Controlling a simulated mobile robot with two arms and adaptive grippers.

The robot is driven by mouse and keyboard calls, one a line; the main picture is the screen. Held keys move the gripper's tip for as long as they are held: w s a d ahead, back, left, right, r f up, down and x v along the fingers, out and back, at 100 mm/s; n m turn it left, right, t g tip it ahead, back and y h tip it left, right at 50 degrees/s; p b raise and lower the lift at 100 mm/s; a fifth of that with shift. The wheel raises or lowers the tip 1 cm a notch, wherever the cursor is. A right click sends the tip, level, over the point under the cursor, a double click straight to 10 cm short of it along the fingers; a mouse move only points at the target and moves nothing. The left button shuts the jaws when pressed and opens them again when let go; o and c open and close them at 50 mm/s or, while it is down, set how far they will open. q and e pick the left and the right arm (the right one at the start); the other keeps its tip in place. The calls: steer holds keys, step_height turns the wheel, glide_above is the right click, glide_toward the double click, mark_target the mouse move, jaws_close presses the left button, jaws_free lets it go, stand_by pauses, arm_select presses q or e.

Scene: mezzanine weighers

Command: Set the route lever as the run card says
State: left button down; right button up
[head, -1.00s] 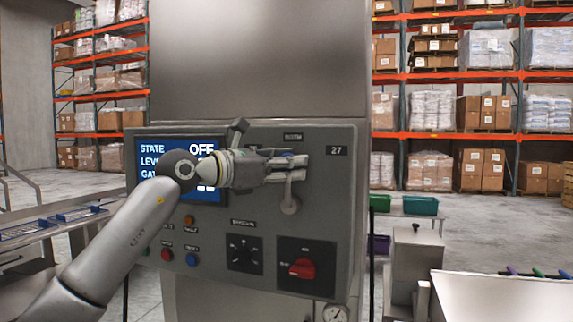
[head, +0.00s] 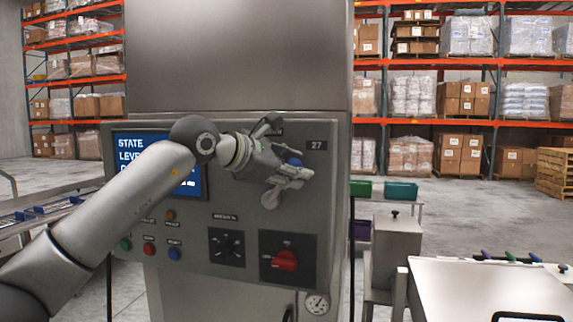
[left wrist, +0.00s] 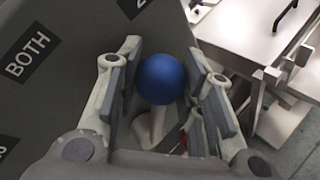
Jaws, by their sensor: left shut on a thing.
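The route lever's blue ball knob (head: 294,161) is on the grey control panel (head: 228,212), and its round pivot (head: 270,198) is below and left of it. The lever leans to the right of upright. My left gripper (head: 300,176) is shut on the lever at the knob. In the left wrist view the blue knob (left wrist: 160,78) sits between my fingers (left wrist: 165,105) on its pale stem. A BOTH label (left wrist: 30,55) is on the panel beside it. My right gripper is out of view. I cannot make out a run card.
A red rotary switch (head: 286,260), a black dial (head: 227,246) and coloured push buttons (head: 149,249) lie low on the panel. My left arm partly covers the blue screen (head: 190,186). A pale table (head: 480,285) stands at the right.

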arm_select(q)
steer(key=shift+d+f, duration=0.1)
stand_by(0.4)
steer(key=c, duration=1.2)
jaws_free()
steer(key=shift+c, duration=0.2)
steer(key=v, duration=1.2)
steer(key=shift+s+d, duration=0.1)
steer(key=shift+d, duration=0.05)
